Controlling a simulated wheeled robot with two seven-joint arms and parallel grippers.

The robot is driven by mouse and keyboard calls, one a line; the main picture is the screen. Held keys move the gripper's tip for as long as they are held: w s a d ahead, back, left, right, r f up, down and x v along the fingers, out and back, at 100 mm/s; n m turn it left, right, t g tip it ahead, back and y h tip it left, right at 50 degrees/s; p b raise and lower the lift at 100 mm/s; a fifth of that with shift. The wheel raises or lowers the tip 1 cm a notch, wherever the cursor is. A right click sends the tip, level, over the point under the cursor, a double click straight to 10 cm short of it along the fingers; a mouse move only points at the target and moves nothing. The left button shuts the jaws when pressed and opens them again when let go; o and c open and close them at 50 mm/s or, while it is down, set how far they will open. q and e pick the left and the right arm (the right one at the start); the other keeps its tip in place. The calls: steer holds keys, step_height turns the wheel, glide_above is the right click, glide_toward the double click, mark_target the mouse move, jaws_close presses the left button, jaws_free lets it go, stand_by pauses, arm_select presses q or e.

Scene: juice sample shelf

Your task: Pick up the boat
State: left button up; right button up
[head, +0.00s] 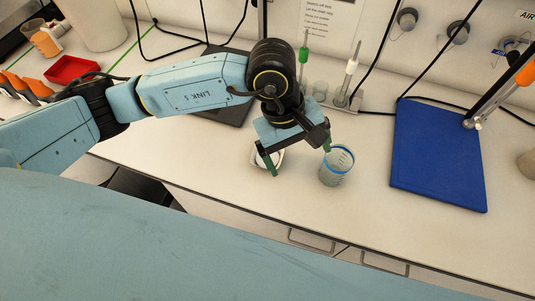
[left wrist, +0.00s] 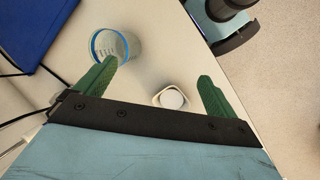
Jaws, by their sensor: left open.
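The boat (head: 257,161) is a small white square dish on the white bench, partly hidden behind a finger of my left gripper in the head view. It also shows in the left wrist view as a white dish (left wrist: 171,98) with a round pale centre, lying between the directions of the two green fingers and nearer the right one. My left gripper (head: 298,155) is open and empty above the bench, its fingers spread. In the left wrist view the gripper (left wrist: 157,73) points down at the bench. My right gripper is not in view.
A clear beaker with a blue rim (head: 337,167) stands close right of the boat, near one finger. A blue board (head: 438,155) lies further right. A dark plate (head: 232,108) lies behind my arm. The bench's front edge is close to the boat.

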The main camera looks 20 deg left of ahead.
arm_select(q)
steer(key=w+a+t+y, duration=0.2)
steer(key=w+a+y, duration=0.2)
steer(key=a, duration=0.3)
steer(key=shift+m, duration=0.4)
steer(key=f, duration=0.5)
steer(key=w+a+f, duration=0.1)
steer(key=f, duration=0.1)
steer(key=shift+f+p, duration=0.25)
steer(key=shift+p, duration=0.15)
steer(key=shift+w+f+p, duration=0.15)
steer(key=shift+f+p, duration=0.05)
steer(key=shift+f, duration=0.75)
steer(key=shift+w+f+p, duration=0.15)
steer(key=shift+w+f, duration=0.05)
steer(key=shift+f, duration=0.7)
steer(key=shift+w+f+p, duration=0.15)
steer(key=shift+f+p, duration=0.05)
steer(key=shift+f, duration=0.75)
steer(key=c, duration=1)
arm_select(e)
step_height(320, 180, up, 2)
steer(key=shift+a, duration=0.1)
